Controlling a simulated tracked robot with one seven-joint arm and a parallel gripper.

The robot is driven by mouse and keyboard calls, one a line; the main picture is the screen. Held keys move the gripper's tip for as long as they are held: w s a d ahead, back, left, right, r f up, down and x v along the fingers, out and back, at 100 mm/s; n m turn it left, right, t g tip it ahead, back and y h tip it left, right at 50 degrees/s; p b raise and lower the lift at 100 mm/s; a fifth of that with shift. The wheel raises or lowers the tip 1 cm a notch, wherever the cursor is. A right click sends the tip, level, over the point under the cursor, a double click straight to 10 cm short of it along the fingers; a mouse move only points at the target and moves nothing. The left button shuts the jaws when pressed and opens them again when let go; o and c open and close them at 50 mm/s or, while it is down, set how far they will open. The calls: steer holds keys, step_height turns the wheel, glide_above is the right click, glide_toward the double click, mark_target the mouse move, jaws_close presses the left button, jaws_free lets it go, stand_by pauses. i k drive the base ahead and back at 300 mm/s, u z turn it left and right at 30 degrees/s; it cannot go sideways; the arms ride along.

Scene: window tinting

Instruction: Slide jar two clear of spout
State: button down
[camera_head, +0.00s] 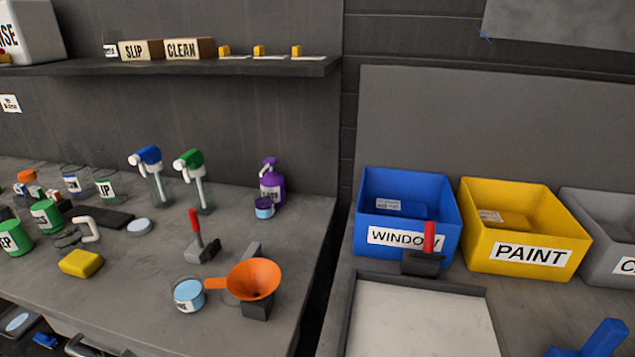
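A small clear jar of light blue liquid (189,293) stands on the left bench, close to the left of an orange funnel (254,280) on a dark block. The funnel's orange handle reaches to the jar's rim; I cannot tell if they touch. A smaller jar with a blue band (264,209) stands directly in front of a purple pump bottle (272,186), under its spout (269,164). No readable label marks either jar as two. My gripper is not in view.
Red-handled tool (200,242), yellow sponge (81,263) and several other jars and bottles crowd the left bench. Blue bin (408,185) and yellow bin (521,200) stand right, behind a grey-rimmed tray (424,283). Bare bench lies between the funnel and the pump bottle.

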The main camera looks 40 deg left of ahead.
mark_target(263, 198)
steer(key=z, duration=0.5)
steer(key=k, duration=2.75)
steer(key=u, duration=1.65)
steer(key=i, duration=1.05)
steer(key=z, duration=0.05)
